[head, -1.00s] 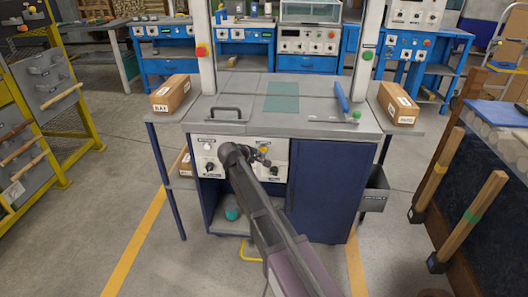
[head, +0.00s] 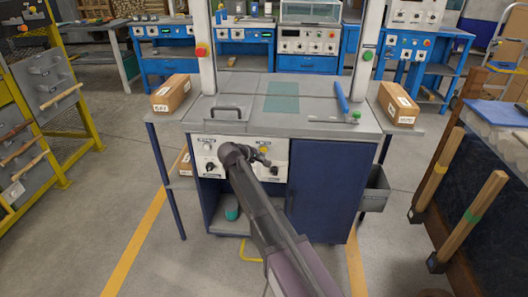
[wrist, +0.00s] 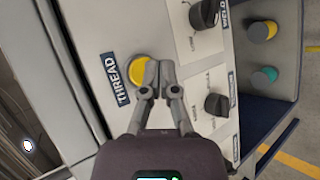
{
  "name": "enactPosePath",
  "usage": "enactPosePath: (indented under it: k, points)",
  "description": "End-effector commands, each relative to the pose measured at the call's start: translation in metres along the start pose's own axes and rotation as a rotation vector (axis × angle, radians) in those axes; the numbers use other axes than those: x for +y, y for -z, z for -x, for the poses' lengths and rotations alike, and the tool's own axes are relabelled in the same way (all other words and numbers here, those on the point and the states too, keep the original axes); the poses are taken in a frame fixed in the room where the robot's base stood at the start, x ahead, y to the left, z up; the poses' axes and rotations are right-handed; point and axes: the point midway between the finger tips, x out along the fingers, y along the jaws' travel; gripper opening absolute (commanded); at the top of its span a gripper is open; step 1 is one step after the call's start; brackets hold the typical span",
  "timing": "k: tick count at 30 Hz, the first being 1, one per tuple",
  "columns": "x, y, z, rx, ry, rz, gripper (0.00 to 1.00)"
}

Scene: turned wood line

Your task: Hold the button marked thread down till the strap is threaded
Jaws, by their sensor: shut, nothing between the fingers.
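The yellow button (wrist: 138,70) beside the label THREAD is on the white control panel (wrist: 110,45) in the wrist view. It also shows in the head view (head: 264,149), on the front of the machine. My gripper (wrist: 158,68) is shut and empty. Its fingertips overlap the button's right part in the wrist view and hide some of it. I cannot tell whether they touch or press it. In the head view my gripper (head: 262,158) is at the panel, just below the button. I cannot make out the strap.
Black knobs (wrist: 205,14) (wrist: 217,104) sit beside the button. The machine's grey top (head: 230,115) carries a blue-handled tool (head: 341,97). Cartons stand on the left (head: 171,93) and right (head: 398,103) side shelves. The floor left of the machine is open.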

Motion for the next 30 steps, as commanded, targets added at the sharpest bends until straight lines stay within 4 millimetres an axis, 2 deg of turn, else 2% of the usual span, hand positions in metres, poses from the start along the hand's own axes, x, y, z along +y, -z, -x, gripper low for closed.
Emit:
enactPosePath:
  k: [30]
  points:
    - [0.0055,0.0048,-0.0074,-0.001,0.000,0.000,0.00]
